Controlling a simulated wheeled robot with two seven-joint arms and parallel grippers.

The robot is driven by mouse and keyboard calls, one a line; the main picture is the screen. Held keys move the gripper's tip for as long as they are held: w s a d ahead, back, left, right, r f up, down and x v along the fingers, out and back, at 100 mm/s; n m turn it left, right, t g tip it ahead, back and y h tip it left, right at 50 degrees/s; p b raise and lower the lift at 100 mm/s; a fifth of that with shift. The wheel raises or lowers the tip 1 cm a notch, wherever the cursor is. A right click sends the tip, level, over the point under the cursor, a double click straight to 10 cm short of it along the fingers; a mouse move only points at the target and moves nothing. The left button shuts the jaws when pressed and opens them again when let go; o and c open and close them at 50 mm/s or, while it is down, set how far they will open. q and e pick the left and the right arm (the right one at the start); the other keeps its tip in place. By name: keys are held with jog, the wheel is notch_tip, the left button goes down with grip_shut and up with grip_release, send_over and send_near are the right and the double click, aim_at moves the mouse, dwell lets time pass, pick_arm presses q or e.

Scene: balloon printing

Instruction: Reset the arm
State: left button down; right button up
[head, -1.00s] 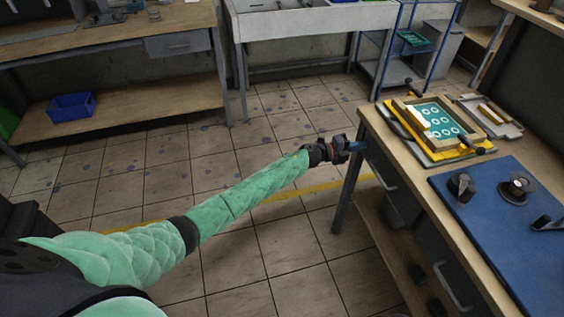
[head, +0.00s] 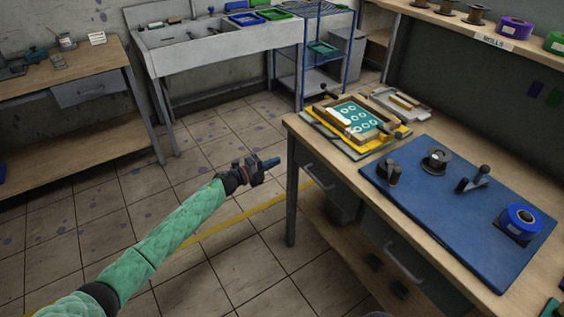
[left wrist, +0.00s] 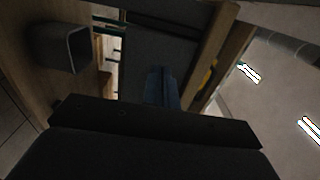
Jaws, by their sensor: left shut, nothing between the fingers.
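My left arm, in a green quilted sleeve, reaches in from the lower left in the head view. My left gripper (head: 268,163) is shut and empty, over the floor just left of the workbench (head: 292,121). My right gripper is not in view.
The bench carries a printing frame (head: 377,126) on a yellow base and a blue mat (head: 425,210) with several small tools and a blue tape roll (head: 521,220). A sink (head: 157,61) and a wooden table (head: 117,60) stand behind. Tiled floor is clear.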

pick_arm(q)
jog(key=b+v, duration=0.1)
jog(key=v, duration=0.5)
jog(key=w+a+n+t+y, duration=0.5)
jog(key=n, duration=0.1)
jog(key=s+a+r+n+y, duration=0.3)
jog(key=a+r+n+y, duration=0.3)
jog(key=r+n+y, duration=0.6)
jog(key=s+d+f+n+g+h, duration=0.1)
jog(key=s+f, duration=0.6)
jog(key=s, duration=1.1)
jog(key=s+d+f+n+g+h, duration=0.1)
jog(key=s+d+f+n+g, duration=0.2)
jog(key=s, duration=1.5)
jog(key=s+d+f+n+g+h, duration=0.1)
jog(key=s+f+n+g, duration=0.4)
jog(key=s, duration=1.3)
notch_tip(320, 180, down, 7)
jog(key=d+g, duration=0.1)
jog(key=g, duration=0.3)
jog(key=shift+s+d+r+h, duration=0.2)
jog(key=shift+s+d+h, duration=0.1)
jog(key=shift+d, duration=0.1)
